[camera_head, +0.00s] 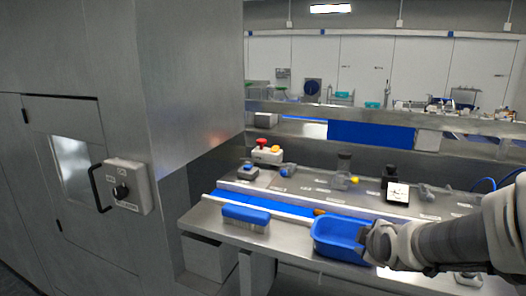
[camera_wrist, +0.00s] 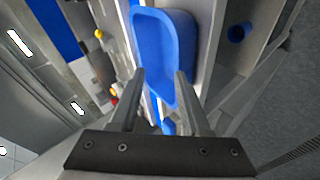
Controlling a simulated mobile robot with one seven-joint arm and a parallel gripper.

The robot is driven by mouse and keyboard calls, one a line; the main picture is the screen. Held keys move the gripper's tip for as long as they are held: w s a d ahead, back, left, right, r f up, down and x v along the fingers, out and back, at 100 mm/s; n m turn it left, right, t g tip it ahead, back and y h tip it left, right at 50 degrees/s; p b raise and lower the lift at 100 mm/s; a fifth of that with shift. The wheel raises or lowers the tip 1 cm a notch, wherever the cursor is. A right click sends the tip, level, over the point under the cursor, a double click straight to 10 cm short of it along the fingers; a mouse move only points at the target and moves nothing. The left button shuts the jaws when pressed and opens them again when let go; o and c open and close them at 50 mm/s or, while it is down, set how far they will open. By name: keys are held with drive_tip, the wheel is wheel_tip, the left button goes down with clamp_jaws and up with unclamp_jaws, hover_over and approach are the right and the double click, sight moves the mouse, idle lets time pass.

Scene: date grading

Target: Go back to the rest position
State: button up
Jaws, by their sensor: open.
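My gripper (camera_head: 372,243) is at the right in the head view, at the end of my arm reaching in from the right edge. It overlaps the right end of a blue bin (camera_head: 335,228) in that view. In the wrist view, the two fingers of my gripper (camera_wrist: 161,76) stand apart with nothing held between them. The blue bin (camera_wrist: 176,20) shows beyond the fingertips there. I cannot tell how far the fingertips are from the bin, or whether they touch it.
A blue conveyor belt (camera_head: 262,202) runs along the steel bench behind the bin. A blue-topped brush (camera_head: 246,214) lies left of the bin. A box with red and yellow buttons (camera_head: 267,156) stands behind. A tall steel cabinet (camera_head: 195,80) blocks the left.

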drive_tip(key=s+a+f+m+g+b, duration=0.1)
drive_tip(key=s+a+m+g+b, duration=0.1)
drive_tip(key=s+m, duration=0.4)
drive_tip(key=s+a+f+m+g+y+b, duration=0.1)
drive_tip(key=s+a+m+g+b, duration=0.2)
drive_tip(key=s, duration=1.3)
drive_tip(key=a+m+b, duration=0.1)
drive_tip(key=a+m, duration=0.2)
drive_tip(key=shift+s+a, duration=0.25)
drive_tip(key=shift+a, duration=0.1)
